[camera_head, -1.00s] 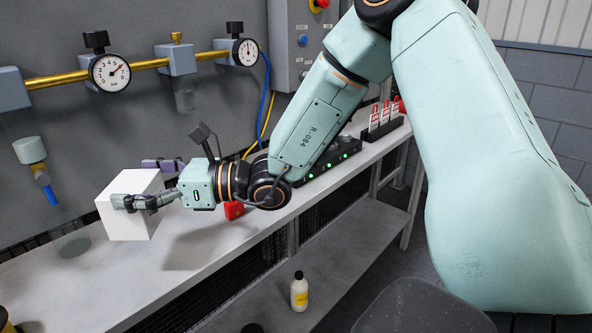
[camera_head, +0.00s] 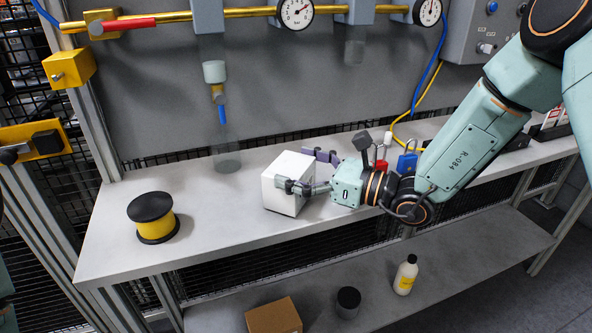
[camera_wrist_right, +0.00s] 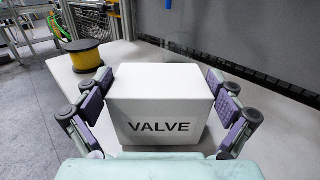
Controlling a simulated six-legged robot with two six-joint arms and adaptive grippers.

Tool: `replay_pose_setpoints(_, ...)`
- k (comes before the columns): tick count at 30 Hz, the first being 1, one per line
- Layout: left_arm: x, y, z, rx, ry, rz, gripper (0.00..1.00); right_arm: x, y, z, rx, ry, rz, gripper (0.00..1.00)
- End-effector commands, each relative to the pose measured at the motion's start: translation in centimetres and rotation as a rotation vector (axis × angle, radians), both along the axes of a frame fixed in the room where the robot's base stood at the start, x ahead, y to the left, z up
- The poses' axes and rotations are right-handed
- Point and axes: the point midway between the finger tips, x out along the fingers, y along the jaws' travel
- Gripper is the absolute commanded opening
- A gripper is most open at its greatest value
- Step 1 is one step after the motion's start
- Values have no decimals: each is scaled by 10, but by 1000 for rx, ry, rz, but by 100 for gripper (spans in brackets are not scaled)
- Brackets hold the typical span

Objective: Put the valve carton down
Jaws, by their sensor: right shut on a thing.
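The valve carton (camera_head: 288,178) is a white box at the middle of the grey bench (camera_head: 115,240). In the right wrist view the carton (camera_wrist_right: 160,90) shows its top and the word VALVE on its near side. My right gripper (camera_head: 297,170) is shut on the carton, with purple-padded fingers on two opposite sides. The gripper (camera_wrist_right: 160,108) also spans the carton in the right wrist view. The carton is upright, with its lower edge at or just above the bench top; I cannot tell if it touches. My left gripper is out of view.
A yellow spool with black ends (camera_head: 155,220) stands at the left of the bench. Red (camera_head: 382,165) and blue (camera_head: 406,163) padlock-like items are behind my wrist. The lower shelf holds a bottle (camera_head: 405,275), a dark can (camera_head: 348,302) and a brown box (camera_head: 273,317). Bench between spool and carton is free.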

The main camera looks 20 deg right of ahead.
Motion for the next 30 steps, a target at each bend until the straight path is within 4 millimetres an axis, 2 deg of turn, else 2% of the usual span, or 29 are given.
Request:
replay_pose_setpoints(1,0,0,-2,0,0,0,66,1,0,-5,0,-1,0,50)
replay_pose_setpoints(11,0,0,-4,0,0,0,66,1,0,-6,1,-4,0,50)
replay_pose_setpoints(12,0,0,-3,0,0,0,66,1,0,-7,0,-1,0,96)
replay_pose_setpoints(13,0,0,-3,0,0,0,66,1,0,-6,0,-1,0,99)
replay_pose_setpoints(26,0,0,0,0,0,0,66,1,0,-3,0,-1,0,100)
replay_pose_setpoints(30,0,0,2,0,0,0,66,-6,-9,-3,4,2,-5,100)
